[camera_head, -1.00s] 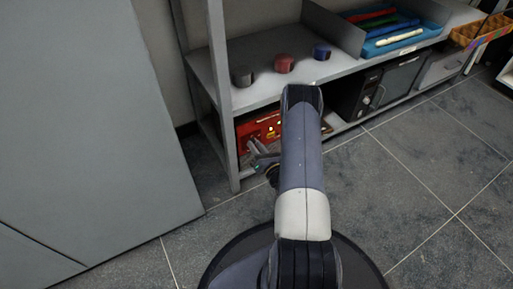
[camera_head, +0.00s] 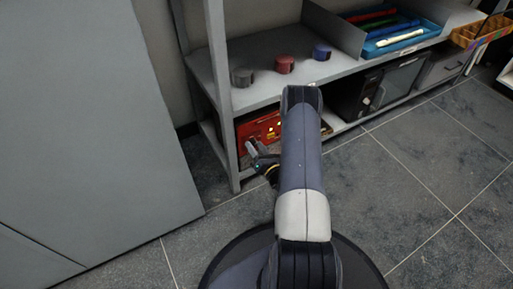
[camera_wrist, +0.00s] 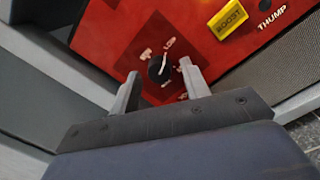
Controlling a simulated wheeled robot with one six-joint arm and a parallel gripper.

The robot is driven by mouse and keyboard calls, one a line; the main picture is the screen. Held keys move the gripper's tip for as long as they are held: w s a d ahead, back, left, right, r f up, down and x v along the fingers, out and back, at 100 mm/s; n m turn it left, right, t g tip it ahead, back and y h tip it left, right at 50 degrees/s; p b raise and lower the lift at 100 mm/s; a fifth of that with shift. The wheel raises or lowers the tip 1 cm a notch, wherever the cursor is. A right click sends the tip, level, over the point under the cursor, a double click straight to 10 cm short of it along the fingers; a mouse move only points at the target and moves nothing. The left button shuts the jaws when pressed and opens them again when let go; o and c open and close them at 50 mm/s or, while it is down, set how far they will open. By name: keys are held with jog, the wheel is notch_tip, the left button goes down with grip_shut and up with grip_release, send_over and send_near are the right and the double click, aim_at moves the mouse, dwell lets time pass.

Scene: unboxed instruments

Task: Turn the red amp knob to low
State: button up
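The red amp (camera_head: 262,130) stands on the lower shelf, partly hidden behind my arm in the head view. In the wrist view its red panel (camera_wrist: 110,38) fills the upper part. A round black knob (camera_wrist: 158,69) with a pale pointer line sits on the panel, with small light markings around it. My gripper (camera_wrist: 158,77) is open, one finger on the left and one on the right of the knob. Both fingers look apart from the knob, with no clear contact. In the head view my gripper (camera_head: 252,150) is in front of the amp's left part.
A yellow BOOST block (camera_wrist: 228,19) and the word THUMP are right of the knob. The grey shelf post (camera_head: 222,100) stands close left of my gripper. A black amp (camera_head: 368,95) is to the right. Rolls of tape (camera_head: 285,64) and a blue tray (camera_head: 385,48) are above.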

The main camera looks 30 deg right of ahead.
jog(key=s+p, duration=0.3)
jog(key=s, duration=0.7)
jog(key=shift+s+d+f, duration=0.25)
jog(key=shift+s+d, duration=0.05)
jog(key=shift+s, duration=0.1)
jog(key=shift+w, duration=0.15)
jog(key=w+b, duration=0.1)
jog(key=w, duration=0.2)
jog(key=w+b, duration=0.1)
jog(key=w, duration=0.3)
jog(key=w+b, duration=0.1)
jog(key=w, duration=0.2)
jog(key=shift+w+a+r, duration=0.25)
jog(key=shift+w+a, duration=0.05)
